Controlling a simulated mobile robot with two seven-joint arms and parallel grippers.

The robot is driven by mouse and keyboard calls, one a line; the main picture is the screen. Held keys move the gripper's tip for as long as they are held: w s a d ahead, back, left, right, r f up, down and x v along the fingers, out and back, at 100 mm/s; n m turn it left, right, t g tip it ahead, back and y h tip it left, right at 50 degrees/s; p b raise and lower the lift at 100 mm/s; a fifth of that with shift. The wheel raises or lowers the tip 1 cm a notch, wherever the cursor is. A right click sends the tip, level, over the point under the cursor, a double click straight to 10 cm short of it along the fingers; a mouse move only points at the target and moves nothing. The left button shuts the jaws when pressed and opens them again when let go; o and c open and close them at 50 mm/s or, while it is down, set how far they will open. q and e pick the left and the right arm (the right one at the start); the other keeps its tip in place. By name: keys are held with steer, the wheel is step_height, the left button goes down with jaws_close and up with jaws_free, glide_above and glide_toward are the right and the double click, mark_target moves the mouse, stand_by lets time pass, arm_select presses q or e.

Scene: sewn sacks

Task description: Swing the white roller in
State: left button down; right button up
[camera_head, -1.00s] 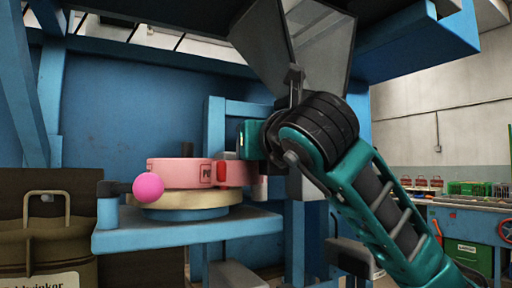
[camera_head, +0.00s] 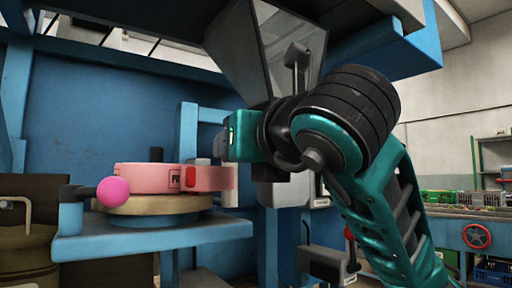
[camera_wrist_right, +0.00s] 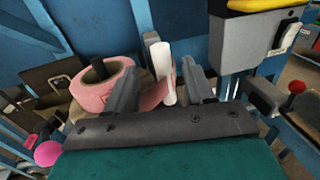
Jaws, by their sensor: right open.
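The white roller (camera_wrist_right: 167,72) stands upright in the right wrist view, with pink strip beside it. My right gripper (camera_wrist_right: 160,76) is open, one finger on each side of the roller in the picture; contact cannot be told. In the head view my right wrist (camera_head: 243,136) is just right of and above the pink roll (camera_head: 150,177). The fingers and roller are mostly hidden or unclear there. The roll also shows left of my gripper in the right wrist view (camera_wrist_right: 92,98). My left gripper is out of view.
The roll sits on a cream disc (camera_head: 150,206) over a blue shelf (camera_head: 140,240). A pink ball knob (camera_head: 113,192) sticks out at the shelf's left. A grey hopper (camera_head: 280,50) and blue frame stand close to my right arm. A red knob (camera_wrist_right: 296,87) is at right.

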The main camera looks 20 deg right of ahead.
steer(key=shift+s+d, duration=0.1)
steer(key=shift+s, duration=2.3)
